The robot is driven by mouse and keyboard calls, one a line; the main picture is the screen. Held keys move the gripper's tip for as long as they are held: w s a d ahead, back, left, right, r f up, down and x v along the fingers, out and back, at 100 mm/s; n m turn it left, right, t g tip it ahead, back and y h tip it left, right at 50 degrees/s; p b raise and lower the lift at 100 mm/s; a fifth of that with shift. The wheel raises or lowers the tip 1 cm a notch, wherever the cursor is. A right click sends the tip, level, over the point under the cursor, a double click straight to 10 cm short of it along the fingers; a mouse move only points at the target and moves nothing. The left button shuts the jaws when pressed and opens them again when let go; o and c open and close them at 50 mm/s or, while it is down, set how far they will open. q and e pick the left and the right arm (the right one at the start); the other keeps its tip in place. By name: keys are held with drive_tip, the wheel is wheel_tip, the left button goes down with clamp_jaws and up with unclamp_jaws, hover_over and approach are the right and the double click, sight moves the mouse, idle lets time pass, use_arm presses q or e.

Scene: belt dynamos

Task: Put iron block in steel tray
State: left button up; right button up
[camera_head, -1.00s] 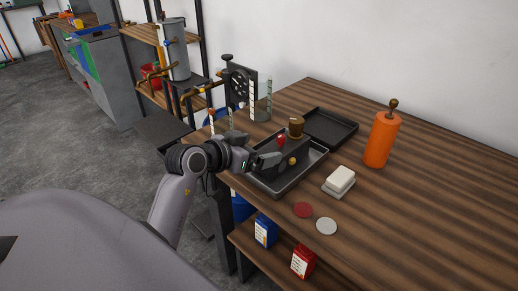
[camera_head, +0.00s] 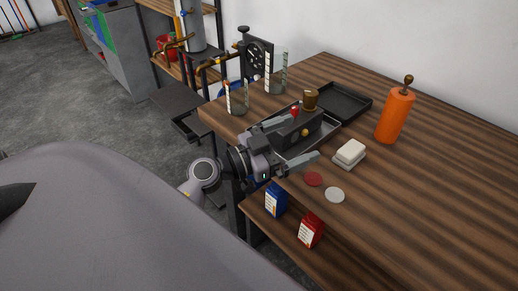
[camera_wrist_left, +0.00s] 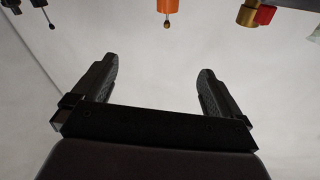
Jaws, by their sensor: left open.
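A grey metal tray (camera_head: 322,148), which looks like the steel tray, lies on the wooden table. A dark block-shaped body (camera_head: 292,133) with a red cap and a brass knob stands in or over it; my gripper hides part of both. I cannot tell for sure which thing is the iron block. My left gripper (camera_head: 301,138) is open at the near side of the dark body, one finger to each side in the picture. In the left wrist view the open fingers (camera_wrist_left: 160,80) have nothing between them. My right gripper is out of view.
A black tray (camera_head: 345,102) lies behind. A brass cylinder (camera_head: 310,99), glass beakers (camera_head: 276,80), an orange bottle (camera_head: 394,117), a white block (camera_head: 350,150) on a grey base and two discs (camera_head: 334,195) stand around. The right of the table is clear.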

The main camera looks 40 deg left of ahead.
use_arm(q)
drive_tip(key=s+d+f+n+g+y, duration=0.2)
drive_tip(key=s+f, duration=0.6)
drive_tip(key=f, duration=0.4)
drive_tip(key=s+d+f+n+g+y, duration=0.2)
drive_tip(key=s+f+g+y, duration=0.2)
drive_tip(key=s+f, duration=0.4)
wheel_tip(320, 180, down, 6)
drive_tip(key=shift+s+d+r+n+g, duration=0.2)
drive_tip(key=shift+s+d+n+g, duration=0.1)
drive_tip(key=shift+n+g, duration=0.1)
